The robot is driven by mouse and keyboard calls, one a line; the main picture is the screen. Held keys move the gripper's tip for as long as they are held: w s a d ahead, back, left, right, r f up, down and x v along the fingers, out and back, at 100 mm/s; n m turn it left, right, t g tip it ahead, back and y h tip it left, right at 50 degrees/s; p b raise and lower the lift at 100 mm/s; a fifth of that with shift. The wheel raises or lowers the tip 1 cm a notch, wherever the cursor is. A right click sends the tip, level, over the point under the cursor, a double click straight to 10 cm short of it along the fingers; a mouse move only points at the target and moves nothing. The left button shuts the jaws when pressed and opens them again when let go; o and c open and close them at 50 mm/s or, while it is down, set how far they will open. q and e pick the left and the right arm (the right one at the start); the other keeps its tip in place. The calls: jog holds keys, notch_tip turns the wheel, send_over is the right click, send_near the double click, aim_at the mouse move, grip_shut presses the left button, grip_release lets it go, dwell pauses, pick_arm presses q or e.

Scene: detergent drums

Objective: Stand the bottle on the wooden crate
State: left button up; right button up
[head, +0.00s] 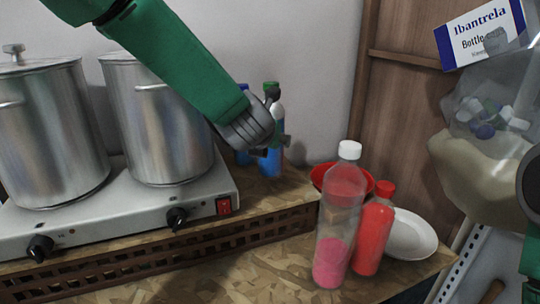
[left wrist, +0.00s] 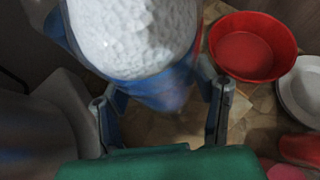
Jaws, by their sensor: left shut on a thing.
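My left gripper (head: 272,145) reaches in from the upper left and is shut on a bottle with a green cap and blue liquid (head: 271,162). The bottle looks upright over the right end of the wooden crate (head: 190,250); I cannot tell whether its base touches the top. In the left wrist view, a blurred blue body with a whitish, bumpy round top (left wrist: 135,35) fills the space between the fingers (left wrist: 165,115). A blue-capped bottle (head: 243,158) is partly hidden behind my gripper. My right gripper's jaws do not show; only part of that arm is at the right edge.
A hot plate (head: 110,215) with two steel pots (head: 160,110) covers the crate's left part. A clear pink bottle (head: 335,225), a red bottle (head: 373,235), a red bowl (head: 322,175) and a white plate (head: 410,235) stand right of the crate.

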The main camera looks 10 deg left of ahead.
pick_arm(q)
jog(key=shift+s+d+f, duration=0.1)
jog(key=shift+d+f, duration=0.1)
jog(key=shift+f, duration=0.5)
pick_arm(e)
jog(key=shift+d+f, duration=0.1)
pick_arm(q)
jog(key=shift+s+d+f, duration=0.15)
jog(key=shift+d+f, duration=0.1)
jog(key=shift+f, duration=0.25)
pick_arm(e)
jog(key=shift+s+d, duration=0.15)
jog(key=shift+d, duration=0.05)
pick_arm(q)
jog(key=o, duration=1.4)
jog(key=shift+a+f, duration=0.15)
jog(key=shift+a, duration=0.05)
jog(key=shift+c, duration=0.2)
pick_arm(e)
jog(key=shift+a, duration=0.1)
pick_arm(q)
jog(key=shift+o, duration=0.3)
jog(key=shift+a, duration=0.2)
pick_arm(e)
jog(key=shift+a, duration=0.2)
pick_arm(q)
jog(key=shift+s, duration=0.1)
